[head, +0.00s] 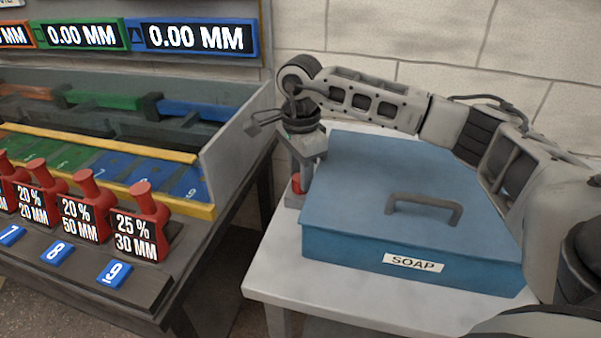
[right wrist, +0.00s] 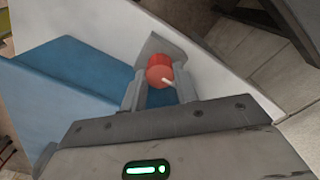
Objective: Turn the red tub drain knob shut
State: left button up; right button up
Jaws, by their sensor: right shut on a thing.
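The red drain knob (head: 296,185) shows at the left side of the blue tub labelled SOAP (head: 340,245), partly hidden by my gripper in the head view. In the right wrist view the red knob (right wrist: 158,66) sits on a grey mount and has a small white pointer toward the lower right. My right gripper (head: 303,168) reaches down over the tub's left edge. In the right wrist view its two fingers (right wrist: 158,88) stand on either side of the knob, shut on it. My left gripper is not in view.
The tub has a grey handle (head: 425,205) on its top and stands on a light table (head: 268,262). A gap separates bench and table.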

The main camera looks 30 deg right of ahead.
dwell(0.3)
jog(key=o, duration=0.6)
jog(key=shift+c, duration=0.2)
jog(key=shift+o, duration=0.7)
